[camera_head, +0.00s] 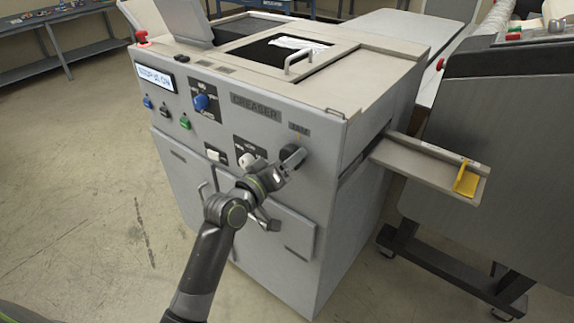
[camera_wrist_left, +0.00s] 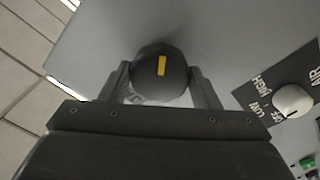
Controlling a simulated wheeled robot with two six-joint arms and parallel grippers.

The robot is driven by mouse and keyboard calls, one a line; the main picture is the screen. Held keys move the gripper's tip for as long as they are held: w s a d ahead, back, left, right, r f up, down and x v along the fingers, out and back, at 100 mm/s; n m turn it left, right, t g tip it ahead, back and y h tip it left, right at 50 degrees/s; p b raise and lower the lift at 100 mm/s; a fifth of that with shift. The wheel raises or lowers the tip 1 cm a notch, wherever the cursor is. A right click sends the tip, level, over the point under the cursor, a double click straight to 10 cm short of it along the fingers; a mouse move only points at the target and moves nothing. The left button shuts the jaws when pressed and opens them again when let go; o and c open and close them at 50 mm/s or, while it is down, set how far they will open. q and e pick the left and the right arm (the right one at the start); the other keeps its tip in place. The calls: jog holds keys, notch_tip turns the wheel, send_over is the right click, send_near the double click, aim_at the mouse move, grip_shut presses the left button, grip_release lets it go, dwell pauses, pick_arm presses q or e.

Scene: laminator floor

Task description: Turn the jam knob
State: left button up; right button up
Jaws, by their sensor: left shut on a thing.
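The jam knob (camera_head: 291,156) is a dark round knob on the front panel of the grey creaser machine (camera_head: 330,190), under a small label at the panel's right side. My left gripper (camera_head: 285,165) reaches it from the front. In the left wrist view the knob (camera_wrist_left: 160,75) is black with a yellow mark that stands nearly upright in the picture. The two fingers of the left gripper (camera_wrist_left: 162,88) are shut on its sides. The right gripper is in neither view.
A white air knob (camera_head: 247,160) sits just left of the jam knob, and a blue knob (camera_head: 201,102) is higher up. Several coloured buttons are farther left. A side tray (camera_head: 430,165) with a yellow piece juts out at right. The floor at left is clear.

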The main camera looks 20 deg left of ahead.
pick_arm(q)
jog(key=shift+f+m+b, duration=0.15)
jog(key=shift+m+b, duration=5.3)
jog(key=shift+m, duration=4.75)
jog(key=o, duration=1)
jog(key=shift+s, duration=0.15)
